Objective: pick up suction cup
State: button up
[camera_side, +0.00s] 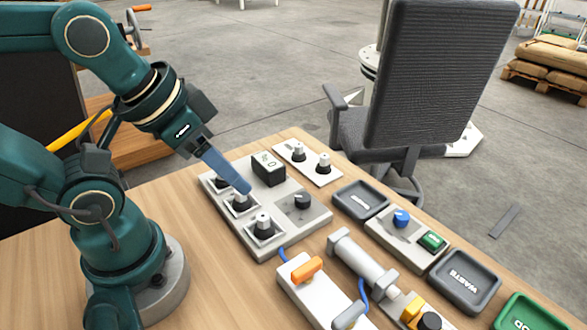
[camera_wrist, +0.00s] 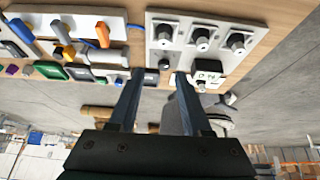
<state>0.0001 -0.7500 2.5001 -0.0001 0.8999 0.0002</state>
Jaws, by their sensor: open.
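Several suction cups with pale tops and dark bases sit in square recesses on a light grey plate (camera_side: 292,227). The near suction cup (camera_side: 263,222) stands clear in the side view. The middle suction cup (camera_side: 240,203) is partly covered by my gripper (camera_side: 246,190), whose blue fingers reach down over the plate. A third one behind is mostly hidden by the fingers. In the wrist view, my gripper (camera_wrist: 159,74) has its two fingers apart with nothing held between them. A row of three suction cups, the middle one (camera_wrist: 201,38) among them, shows beyond the fingertips.
A black box with a display (camera_side: 268,168) and a dark knob (camera_side: 302,201) stand on the plate. Two more cup-like parts (camera_side: 298,152) stand on a small plate behind. Dark trays (camera_side: 360,200) and a grey cylinder (camera_side: 362,262) lie to the right.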

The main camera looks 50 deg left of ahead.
jog(key=shift+o, duration=1.1)
